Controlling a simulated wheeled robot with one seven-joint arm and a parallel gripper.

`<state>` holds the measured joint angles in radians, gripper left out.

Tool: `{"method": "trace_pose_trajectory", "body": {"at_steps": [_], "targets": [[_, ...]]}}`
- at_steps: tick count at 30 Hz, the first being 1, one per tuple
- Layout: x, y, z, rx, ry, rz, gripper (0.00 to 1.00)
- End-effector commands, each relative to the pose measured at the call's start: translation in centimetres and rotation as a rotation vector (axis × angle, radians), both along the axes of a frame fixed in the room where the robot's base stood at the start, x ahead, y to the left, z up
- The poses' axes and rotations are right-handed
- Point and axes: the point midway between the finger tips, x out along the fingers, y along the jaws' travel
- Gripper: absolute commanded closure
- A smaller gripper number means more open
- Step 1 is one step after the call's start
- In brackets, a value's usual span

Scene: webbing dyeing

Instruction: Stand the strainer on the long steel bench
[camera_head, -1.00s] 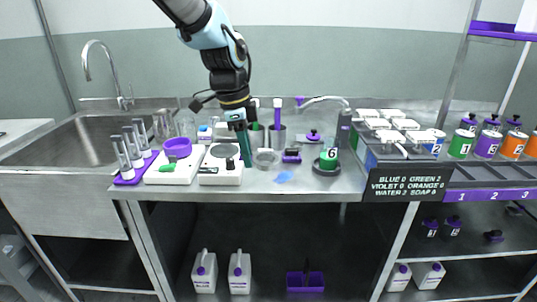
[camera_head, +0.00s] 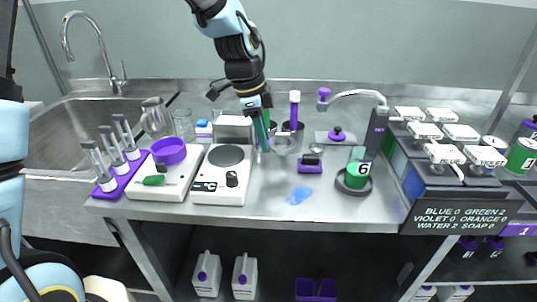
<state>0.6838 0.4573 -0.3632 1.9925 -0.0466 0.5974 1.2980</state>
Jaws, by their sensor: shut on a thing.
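The long steel bench (camera_head: 331,207) runs across the view with a sink at its left end. My gripper (camera_head: 267,143) points down over the bench, just right of the hot plate. It is shut on a small grey, see-through cup that looks like the strainer (camera_head: 284,146). The cup sits to the right of the fingertips and looks upright. I cannot tell whether its bottom touches the bench, and the fingers partly hide its left side.
A blue patch (camera_head: 299,195) lies on clear bench.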

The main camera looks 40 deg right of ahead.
Motion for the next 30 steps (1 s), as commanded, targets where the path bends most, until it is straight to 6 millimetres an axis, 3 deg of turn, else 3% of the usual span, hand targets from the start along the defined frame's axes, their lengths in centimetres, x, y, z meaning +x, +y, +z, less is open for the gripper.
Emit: {"method": "trace_pose_trajectory", "body": {"at_steps": [13, 26, 27, 30], "targets": [[-0.1, 0.0, -5.2, 0.003, 0.001, -0.002, 1.0], [0.0, 0.0, -6.0, -0.001, -0.001, 0.0, 1.0], [0.0, 0.0, -5.9, -0.001, -0.001, 0.0, 0.69], [0.0, 0.0, -5.8, -0.001, -0.001, 0.0, 0.58]]}}
